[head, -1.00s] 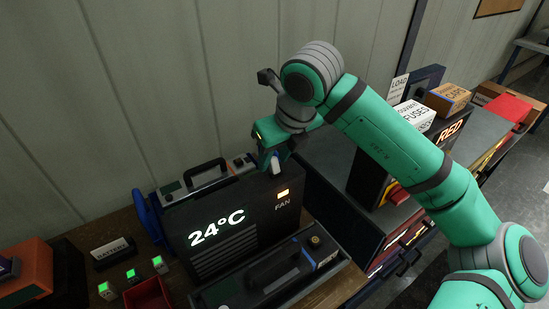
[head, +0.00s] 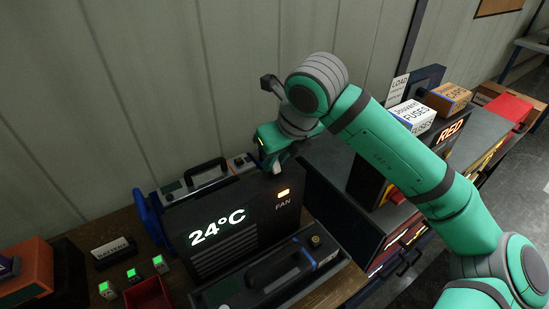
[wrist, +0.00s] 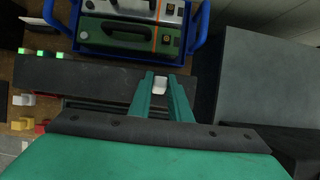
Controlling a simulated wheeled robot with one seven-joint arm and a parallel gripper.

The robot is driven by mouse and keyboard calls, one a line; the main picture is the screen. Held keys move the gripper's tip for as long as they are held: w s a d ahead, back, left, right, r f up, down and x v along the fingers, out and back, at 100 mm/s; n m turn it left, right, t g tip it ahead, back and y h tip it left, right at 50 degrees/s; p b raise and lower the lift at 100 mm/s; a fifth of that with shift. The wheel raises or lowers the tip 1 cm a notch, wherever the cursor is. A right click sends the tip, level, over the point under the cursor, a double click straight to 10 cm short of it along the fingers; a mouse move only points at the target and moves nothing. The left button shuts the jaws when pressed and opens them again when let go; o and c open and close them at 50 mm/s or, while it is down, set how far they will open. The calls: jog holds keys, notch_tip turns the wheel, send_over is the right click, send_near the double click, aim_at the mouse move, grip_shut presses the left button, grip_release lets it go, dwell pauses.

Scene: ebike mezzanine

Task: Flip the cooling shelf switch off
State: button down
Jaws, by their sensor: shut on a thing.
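The cooling shelf (head: 245,225) is a dark upright box on the bench, with a lit "24°C" readout and a glowing amber lamp (head: 283,193) above the word FAN. It also shows from above in the wrist view (wrist: 95,78). Its small white switch (wrist: 160,85) sits at the top, near one end. My gripper (wrist: 160,80) is shut on the switch, with a green finger on each side. In the head view my gripper (head: 276,161) is at the top right of the shelf, and the fingers partly hide the switch.
A blue tray (wrist: 72,25) with battery-like packs stands behind the shelf. A dark case (head: 270,277) lies in front. Small blocks with green lights and a red bin (head: 150,293) are at the left. A grey-topped cabinet (head: 335,160) stands close at the right.

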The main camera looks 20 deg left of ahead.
aim_at(277, 166)
jog(key=t+y, duration=0.1)
jog(key=s+d+t+y, duration=0.1)
jog(key=t+y, duration=0.1)
jog(key=shift+d+y, duration=0.2)
jog(key=shift+y, duration=0.1)
jog(key=shift+s+d+f+t+y, duration=0.15)
jog(key=shift+d+t+y, duration=0.05)
jog(key=shift+t+y, duration=0.45)
jog(key=shift+s+d+f+t+y, duration=0.1)
jog(key=shift+s+d+t+y, duration=0.1)
jog(key=shift+t+y, duration=0.4)
jog(key=shift+y, duration=0.35)
jog(key=c, duration=1.6)
grip_release()
jog(key=shift+c, duration=0.2)
jog(key=shift+d, duration=0.1)
jog(key=v, duration=1)
jog(key=shift+s+d+r, duration=0.2)
jog(key=shift+d, duration=0.05)
